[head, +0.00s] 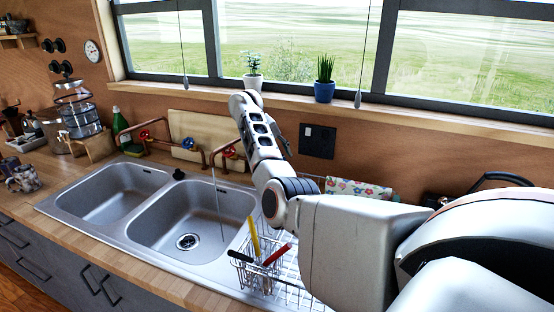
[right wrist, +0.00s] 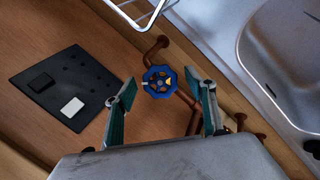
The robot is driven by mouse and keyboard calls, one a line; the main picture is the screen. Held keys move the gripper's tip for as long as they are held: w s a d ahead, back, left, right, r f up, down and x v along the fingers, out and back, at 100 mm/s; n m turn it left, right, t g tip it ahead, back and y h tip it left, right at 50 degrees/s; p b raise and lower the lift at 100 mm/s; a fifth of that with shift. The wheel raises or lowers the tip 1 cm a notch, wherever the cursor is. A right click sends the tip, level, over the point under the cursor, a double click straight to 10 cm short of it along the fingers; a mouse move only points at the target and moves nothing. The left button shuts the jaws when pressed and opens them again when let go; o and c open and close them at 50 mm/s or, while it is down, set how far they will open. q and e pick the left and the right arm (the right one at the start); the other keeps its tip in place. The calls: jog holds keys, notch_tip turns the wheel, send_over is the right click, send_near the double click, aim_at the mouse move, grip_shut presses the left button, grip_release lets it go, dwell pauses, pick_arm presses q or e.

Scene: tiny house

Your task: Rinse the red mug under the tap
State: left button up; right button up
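No red mug can be made out in either view. A copper tap (head: 212,157) with a red valve wheel (head: 228,151) stands behind the right sink basin (head: 150,228). A thin stream of water (head: 219,205) falls from it into that basin. In the right wrist view, a blue valve wheel (right wrist: 160,82) on copper pipe lies between the fingertips of my right gripper (right wrist: 160,76). That gripper is open, with gaps on both sides of the wheel. In the head view my right arm hides this wheel. My left gripper is not in view.
A wire dish rack (head: 262,278) with a yellow and a red-handled utensil stands right of the basin. Patterned mugs (head: 22,179) stand on the left counter. A green bottle (head: 117,132) is behind the left basin. A black socket plate (head: 318,141) is on the wall.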

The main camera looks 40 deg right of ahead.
jog(key=v, duration=1.2)
dwell(0.5)
